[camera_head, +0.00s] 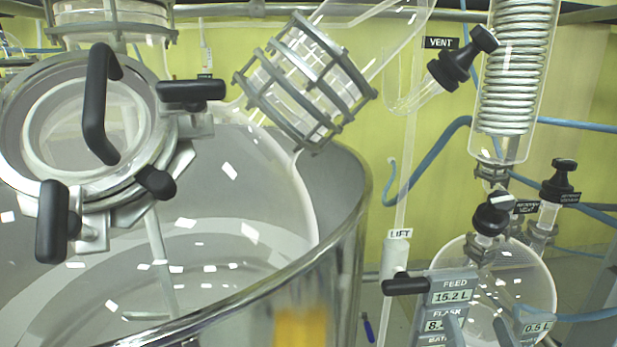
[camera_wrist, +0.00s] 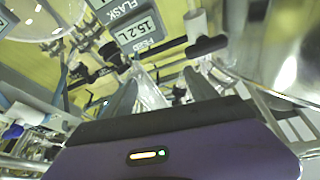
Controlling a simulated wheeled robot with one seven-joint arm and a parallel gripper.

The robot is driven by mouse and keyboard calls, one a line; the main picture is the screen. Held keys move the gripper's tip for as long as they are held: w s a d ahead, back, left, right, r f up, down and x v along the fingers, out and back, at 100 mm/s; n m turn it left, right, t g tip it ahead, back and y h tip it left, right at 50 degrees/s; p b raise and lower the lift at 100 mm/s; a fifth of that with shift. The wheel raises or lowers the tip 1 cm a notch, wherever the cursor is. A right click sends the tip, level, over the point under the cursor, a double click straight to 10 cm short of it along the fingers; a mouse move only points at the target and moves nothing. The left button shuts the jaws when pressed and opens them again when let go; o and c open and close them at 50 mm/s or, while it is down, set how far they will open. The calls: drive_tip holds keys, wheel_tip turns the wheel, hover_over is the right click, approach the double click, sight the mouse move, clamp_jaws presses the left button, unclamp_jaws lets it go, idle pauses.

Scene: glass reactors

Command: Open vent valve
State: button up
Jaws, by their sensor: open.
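The vent valve (camera_head: 463,58) is a black knob on a slanted glass tube at the upper right of the head view. A black VENT label (camera_head: 440,43) sits beside it. I cannot tell whether the valve is open or closed. My gripper (camera_wrist: 162,92) shows in the wrist view with its two dark fingers spread apart. A clear, pointed glass-like part shows between the fingers, but they are not closed on it. I cannot make out the vent valve in the wrist view, and I cannot pick out my gripper for certain in the head view.
A large glass reactor with a shiny rim (camera_head: 345,235) fills the left. Its clamped lid port (camera_head: 85,125) has black handles. A coil condenser (camera_head: 515,75) stands right, above a round flask (camera_head: 530,275). A display panel (camera_head: 450,297) and black lift handle (camera_head: 405,284) are lower right.

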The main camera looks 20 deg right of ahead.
drive_tip(key=s+a+f+n+g+y, duration=0.2)
drive_tip(key=s+a+f+n+y, duration=0.1)
drive_tip(key=s+a+f, duration=0.4)
drive_tip(key=s+a+f+n+g+y, duration=0.3)
drive_tip(key=s+a+f, duration=0.4)
drive_tip(key=s+f, duration=0.3)
drive_tip(key=s+n+y, duration=0.1)
drive_tip(key=s+y, duration=0.1)
drive_tip(key=s, duration=0.1)
drive_tip(key=shift+s+a+f+g+y, duration=0.2)
drive_tip(key=shift+s+a+g+y, duration=0.1)
drive_tip(key=shift+s, duration=0.1)
drive_tip(key=shift+c, duration=0.5)
